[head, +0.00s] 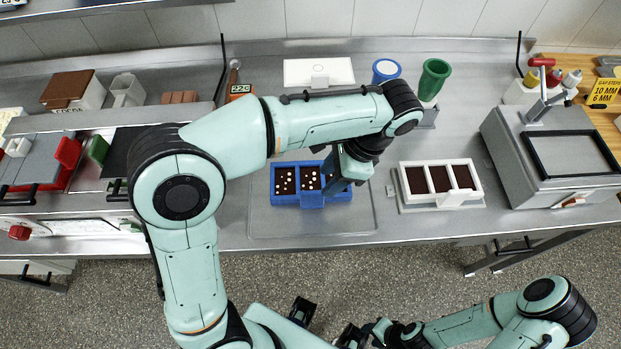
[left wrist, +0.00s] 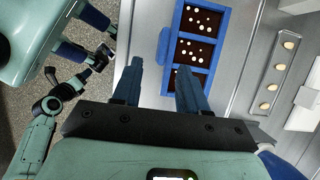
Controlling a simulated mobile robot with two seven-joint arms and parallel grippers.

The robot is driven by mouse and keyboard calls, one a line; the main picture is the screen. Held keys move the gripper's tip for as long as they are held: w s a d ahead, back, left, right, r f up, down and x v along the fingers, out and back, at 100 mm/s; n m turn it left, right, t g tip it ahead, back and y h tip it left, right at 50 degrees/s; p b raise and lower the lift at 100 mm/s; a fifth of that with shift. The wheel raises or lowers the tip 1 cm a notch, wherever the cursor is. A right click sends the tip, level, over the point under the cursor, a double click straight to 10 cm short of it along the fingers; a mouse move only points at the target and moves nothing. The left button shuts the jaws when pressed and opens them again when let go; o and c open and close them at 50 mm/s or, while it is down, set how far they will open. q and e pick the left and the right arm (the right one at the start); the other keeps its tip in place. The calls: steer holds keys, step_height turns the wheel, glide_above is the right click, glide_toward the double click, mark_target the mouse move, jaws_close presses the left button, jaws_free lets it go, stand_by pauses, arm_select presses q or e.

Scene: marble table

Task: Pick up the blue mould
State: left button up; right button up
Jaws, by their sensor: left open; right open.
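The blue mould (head: 283,199) lies on a metal plate on the counter, with brown filling and pale dots in its compartments. It also shows in the left wrist view (left wrist: 176,88), with a small blue tab on its near side. My left gripper (head: 340,178) is open and empty at the mould's right end in the head view, hiding part of it. In the left wrist view its two fingers (left wrist: 159,65) point towards the tab, spread wider than it. Contact is not visible. My right gripper (head: 378,329) is low at the bottom, away from the counter.
A white mould with brown filling (head: 440,201) stands to the right. A grey machine (head: 540,160) is further right. A green cup (head: 433,78) and a blue-rimmed container (head: 385,69) stand behind. A tray of pale pieces (left wrist: 266,85) lies beyond the mould.

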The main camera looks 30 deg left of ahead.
mark_target(313, 192)
arm_select(q)
steer(key=shift+a+b+x, duration=0.1)
steer(key=shift+b+x, duration=0.3)
steer(key=shift+x, duration=2.2)
steer(key=shift+a+b+x, duration=0.15)
steer(key=shift+b+x, duration=0.2)
steer(key=shift+x, duration=2.25)
steer(key=shift+w+r, duration=0.1)
steer(key=shift+r, duration=0.05)
jaws_close()
arm_select(e)
steer(key=shift+s+f, duration=0.25)
steer(key=shift+f, duration=0.25)
steer(key=shift+s+f, duration=0.25)
steer(key=shift+f, duration=0.25)
